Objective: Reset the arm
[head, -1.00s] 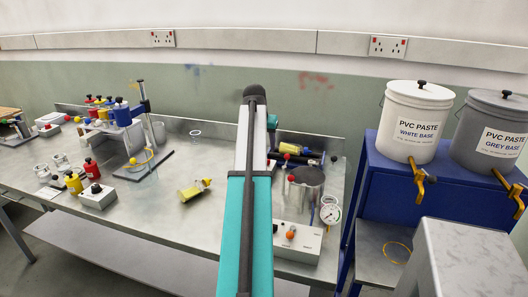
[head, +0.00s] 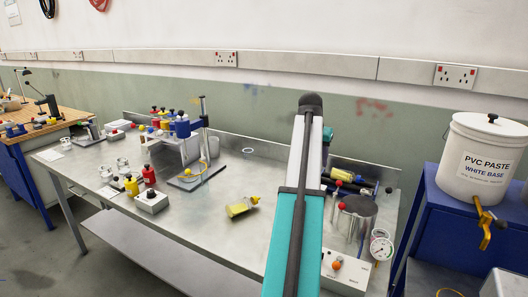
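My arm, teal and white with a dark rounded top, rises from the bottom edge right of centre in the head view. It stands in front of the metal bench (head: 217,228) and hides part of its right side. My gripper's fingers do not show, so its state and whatever it may hold are hidden.
A white PVC paste bucket (head: 483,157) stands on a blue cabinet (head: 442,214) at right. Grey floor shows at lower left.

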